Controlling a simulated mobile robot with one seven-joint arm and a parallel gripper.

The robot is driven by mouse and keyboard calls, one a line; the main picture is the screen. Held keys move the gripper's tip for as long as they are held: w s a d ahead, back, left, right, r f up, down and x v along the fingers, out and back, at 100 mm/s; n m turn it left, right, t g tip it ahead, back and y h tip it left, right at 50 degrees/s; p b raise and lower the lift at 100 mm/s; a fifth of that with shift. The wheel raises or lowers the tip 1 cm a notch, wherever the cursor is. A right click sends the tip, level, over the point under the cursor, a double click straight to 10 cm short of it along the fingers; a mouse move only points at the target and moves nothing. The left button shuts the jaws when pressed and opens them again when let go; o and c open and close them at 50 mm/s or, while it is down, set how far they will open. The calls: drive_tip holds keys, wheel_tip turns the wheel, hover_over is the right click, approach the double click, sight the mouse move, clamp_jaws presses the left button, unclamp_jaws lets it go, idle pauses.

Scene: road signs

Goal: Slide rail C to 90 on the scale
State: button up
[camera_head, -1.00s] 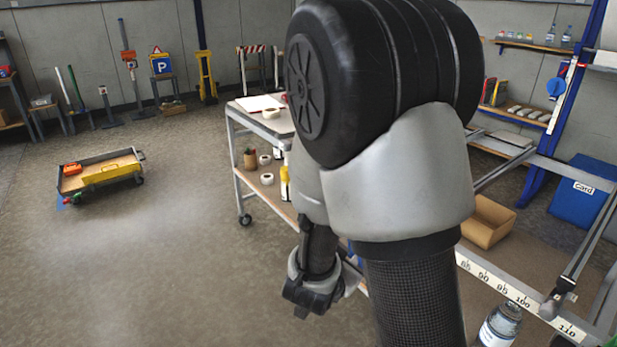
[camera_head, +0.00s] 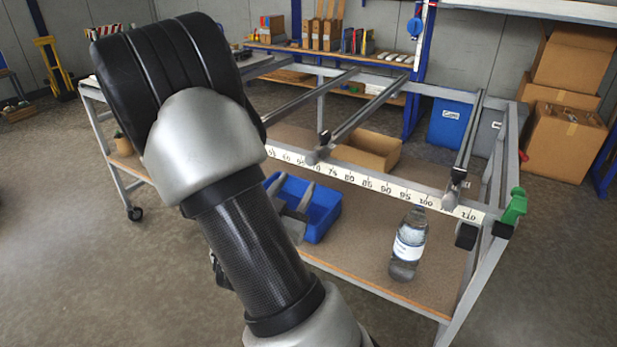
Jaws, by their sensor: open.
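The white number scale (camera_head: 368,181) runs along the front edge of a grey frame table. Its 90 mark lies in the open stretch between two rails. The right rail (camera_head: 470,135) crosses the frame, with its front clamp (camera_head: 455,182) between 100 and 110. The middle rail (camera_head: 365,112) has its front end (camera_head: 318,155) near 70. Another rail (camera_head: 312,92) lies further left. I cannot read letters on the rails, so I cannot tell which is C. Of my gripper, only a dark edge (camera_head: 217,270) shows left of my forearm, apart from the rails; its fingertips are hidden.
A clear bottle (camera_head: 409,245) and a blue bin (camera_head: 318,213) stand on the lower shelf, with a cardboard box (camera_head: 367,150) behind. A green clamp (camera_head: 515,207) sits at the right front corner. Cardboard boxes (camera_head: 565,140) stand right.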

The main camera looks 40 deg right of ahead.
sight(310, 162)
drive_tip(key=x, duration=1)
drive_tip(key=shift+w+b, duration=0.1)
drive_tip(key=shift+b, duration=0.2)
drive_tip(key=shift+c, duration=0.3)
clamp_jaws()
